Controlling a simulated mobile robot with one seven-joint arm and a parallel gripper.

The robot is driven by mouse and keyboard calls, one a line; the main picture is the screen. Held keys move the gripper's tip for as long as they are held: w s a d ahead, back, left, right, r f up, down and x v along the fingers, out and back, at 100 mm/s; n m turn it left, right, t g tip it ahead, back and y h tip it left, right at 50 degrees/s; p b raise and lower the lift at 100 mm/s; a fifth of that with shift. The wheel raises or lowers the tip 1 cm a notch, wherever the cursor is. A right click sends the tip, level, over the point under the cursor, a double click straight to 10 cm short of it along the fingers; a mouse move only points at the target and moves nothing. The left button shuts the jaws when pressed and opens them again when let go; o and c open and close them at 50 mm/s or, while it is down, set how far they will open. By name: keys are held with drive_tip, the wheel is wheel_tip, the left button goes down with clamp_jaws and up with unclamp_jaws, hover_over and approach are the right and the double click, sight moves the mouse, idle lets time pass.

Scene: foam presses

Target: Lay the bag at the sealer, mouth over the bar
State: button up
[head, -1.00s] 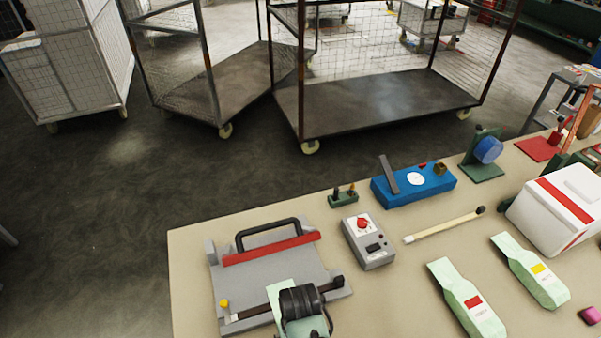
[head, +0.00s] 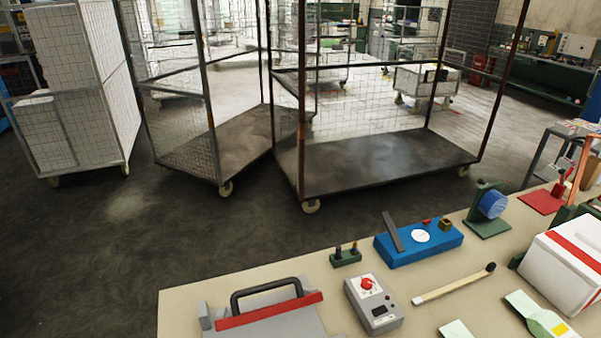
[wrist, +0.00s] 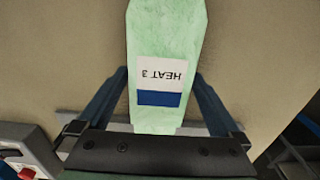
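The pale green bag (wrist: 165,40) lies between the two fingertips of my gripper (wrist: 160,82) in the wrist view, and they meet its side edges. Its label reads "HEAT 3" above a blue band. Its narrow end points to the bottom of the picture, over a grey strip that is probably the sealer's edge (wrist: 70,117). The gripper body hides what lies beyond. In the head view the sealer (head: 295,325) stands at the bottom, with a red bar (head: 270,310) and black handle (head: 265,290). Its front part, the bag and my gripper are out of that view.
A grey control box (head: 373,305) stands right of the sealer and also shows in the wrist view (wrist: 25,150). Behind are a green stand (head: 346,259) and a blue device (head: 420,247). A brush-like stick (head: 453,285), other bags (head: 540,318) and a white box (head: 570,258) are farther right.

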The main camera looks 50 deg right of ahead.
wheel_tip(320, 180, up, 13)
idle(0.6)
